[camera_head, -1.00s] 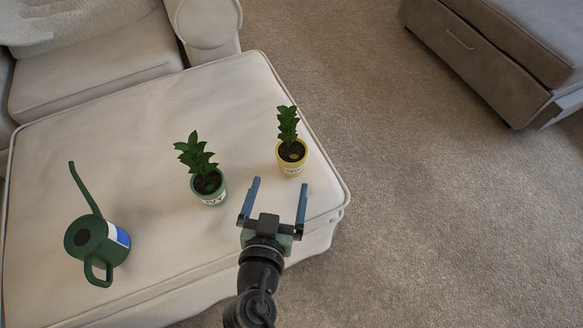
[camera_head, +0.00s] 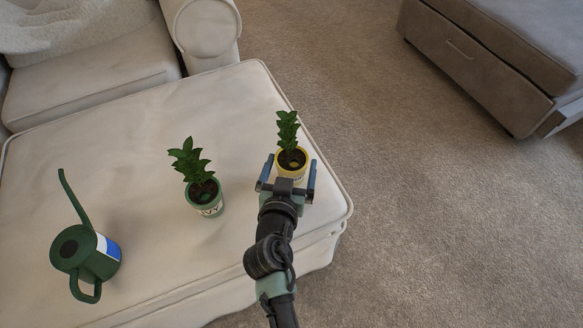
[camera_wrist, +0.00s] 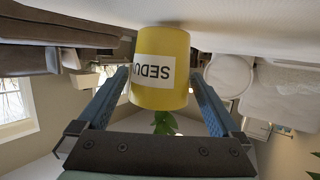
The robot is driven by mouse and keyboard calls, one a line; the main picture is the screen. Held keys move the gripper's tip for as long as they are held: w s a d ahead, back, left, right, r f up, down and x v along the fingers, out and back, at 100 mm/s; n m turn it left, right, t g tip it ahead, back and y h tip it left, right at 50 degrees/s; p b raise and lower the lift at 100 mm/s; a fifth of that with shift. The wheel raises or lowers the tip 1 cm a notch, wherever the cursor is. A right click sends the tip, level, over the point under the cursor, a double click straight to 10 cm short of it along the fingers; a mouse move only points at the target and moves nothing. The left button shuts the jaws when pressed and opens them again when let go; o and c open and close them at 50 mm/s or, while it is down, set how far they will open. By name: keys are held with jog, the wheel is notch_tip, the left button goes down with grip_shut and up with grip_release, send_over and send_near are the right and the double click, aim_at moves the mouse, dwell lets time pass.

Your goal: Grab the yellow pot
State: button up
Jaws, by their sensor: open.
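The yellow pot (camera_head: 291,158) holds a green plant and stands upright near the right edge of the cream ottoman (camera_head: 110,130). My gripper (camera_head: 289,168) is open, with its two blue fingers on either side of the pot. In the wrist view, which is upside down, the yellow pot (camera_wrist: 160,58) shows a white label reading "SEDU" and sits between the spread fingers. Gaps show between the pot and the fingers there. The gripper hides the pot's front in the head view.
A green pot with a plant (camera_head: 207,198) stands left of my gripper. A dark green watering can (camera_head: 85,258) is at the ottoman's left front. A cream sofa (camera_head: 90,75) is behind. A grey drawer unit (camera_head: 480,65) is at upper right, with open carpet (camera_head: 440,220) below.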

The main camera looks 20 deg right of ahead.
jog(key=shift+w+d+f, duration=0.15)
jog(key=shift+w+d, duration=0.1)
jog(key=shift+w, duration=0.15)
jog(key=c, duration=1.4)
jog(key=shift+c, duration=0.6)
